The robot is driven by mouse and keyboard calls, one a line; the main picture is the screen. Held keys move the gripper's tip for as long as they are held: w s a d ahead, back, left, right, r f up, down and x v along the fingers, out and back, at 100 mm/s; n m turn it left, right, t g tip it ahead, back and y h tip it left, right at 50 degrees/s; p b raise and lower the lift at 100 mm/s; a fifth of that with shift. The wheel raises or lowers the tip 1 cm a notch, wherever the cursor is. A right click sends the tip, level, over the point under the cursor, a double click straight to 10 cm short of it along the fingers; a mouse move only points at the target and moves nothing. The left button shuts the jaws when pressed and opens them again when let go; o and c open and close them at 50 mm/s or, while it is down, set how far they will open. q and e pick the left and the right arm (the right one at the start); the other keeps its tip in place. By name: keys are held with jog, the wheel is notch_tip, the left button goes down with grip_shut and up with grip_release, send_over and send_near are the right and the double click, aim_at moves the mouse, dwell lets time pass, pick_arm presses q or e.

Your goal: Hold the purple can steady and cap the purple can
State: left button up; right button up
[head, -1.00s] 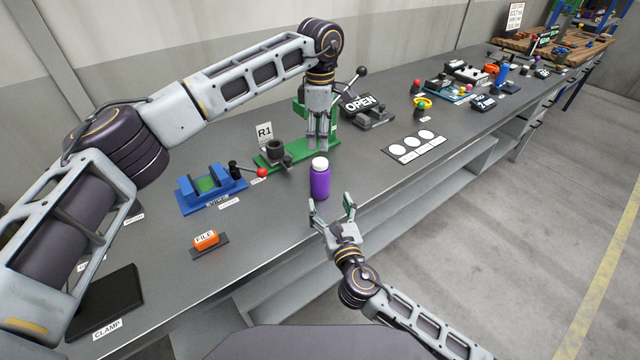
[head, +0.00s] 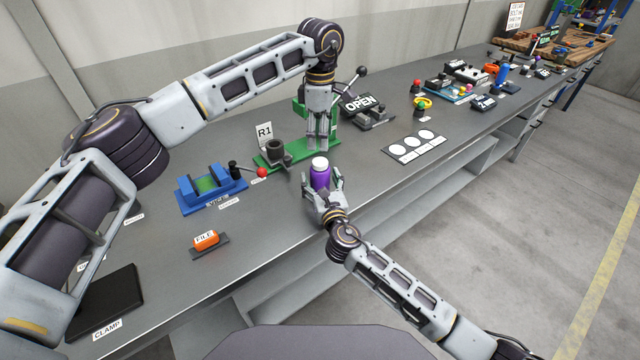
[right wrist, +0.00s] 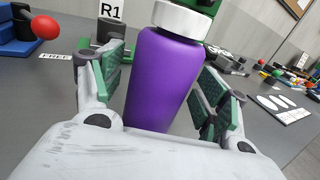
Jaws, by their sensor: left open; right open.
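The purple can (head: 320,178) stands upright near the front edge of the bench, with a white cap-like top (head: 319,163). In the right wrist view the purple can (right wrist: 163,80) fills the middle, and the white top (right wrist: 181,18) sits on it. My right gripper (head: 322,184) is open, with one finger on each side of the can; in the wrist view a gap shows beside the right finger, and contact at the left cannot be told. My left gripper (head: 318,146) is open and empty, pointing down just above and behind the can.
A green press-like fixture (head: 270,158) with an R1 sign stands behind the can. Bench around the card is clear.

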jog(key=shift+w+a, duration=0.15)
jog(key=shift+w, duration=0.45)
grip_shut()
dwell(0.3)
pick_arm(q)
jog(key=shift+n, duration=0.3)
jog(key=n, duration=1.2)
jog(key=shift+n, duration=2.7)
